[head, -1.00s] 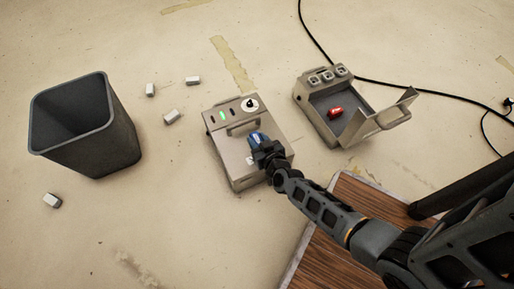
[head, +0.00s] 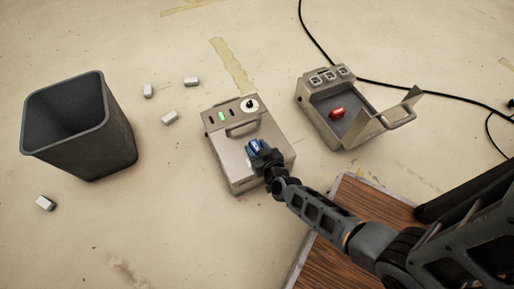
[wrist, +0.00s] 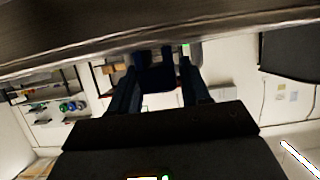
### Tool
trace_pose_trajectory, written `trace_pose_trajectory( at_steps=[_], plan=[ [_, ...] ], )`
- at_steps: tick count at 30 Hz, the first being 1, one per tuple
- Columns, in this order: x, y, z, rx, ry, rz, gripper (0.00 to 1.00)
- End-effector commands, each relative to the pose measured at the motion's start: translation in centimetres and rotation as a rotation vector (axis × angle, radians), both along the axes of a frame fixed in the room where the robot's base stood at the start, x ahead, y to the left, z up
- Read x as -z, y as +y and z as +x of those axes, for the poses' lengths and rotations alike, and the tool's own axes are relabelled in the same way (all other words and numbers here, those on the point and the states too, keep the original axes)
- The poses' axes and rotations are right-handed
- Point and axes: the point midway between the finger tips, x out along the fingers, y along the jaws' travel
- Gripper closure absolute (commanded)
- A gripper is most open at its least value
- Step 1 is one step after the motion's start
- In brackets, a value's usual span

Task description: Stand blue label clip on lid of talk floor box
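The blue label clip (head: 256,147) is at the tip of my gripper (head: 262,157), above or on the lid of the closed grey floor box (head: 233,163). Its white lettering is too small to read. In the wrist view the clip (wrist: 158,77) shows dark blue between the two fingers of my gripper (wrist: 160,72), which look shut on it. The lid's edge (wrist: 110,45) runs close above the fingertips there. I cannot tell whether the clip touches the lid. The closed box has a handle, a lit green lamp and a round white dial.
An open grey box (head: 318,122) holds a red clip (head: 337,114), its lid (head: 385,121) tipped to the right. A dark bin (head: 80,135) stands at the left. A black cable (head: 420,88) crosses the floor behind.

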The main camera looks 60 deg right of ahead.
Motion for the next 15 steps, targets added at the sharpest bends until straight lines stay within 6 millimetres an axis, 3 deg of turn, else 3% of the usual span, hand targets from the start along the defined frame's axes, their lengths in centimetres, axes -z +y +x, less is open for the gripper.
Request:
trace_pose_trajectory(
  at_steps=[5, 15],
  plan=[
    [0.00, 0.01, -0.02, 0.000, -0.001, 0.001, 0.37],
    [-0.50, 0.18, -0.28, 0.001, -0.001, 0.002, 0.37]
  ],
)
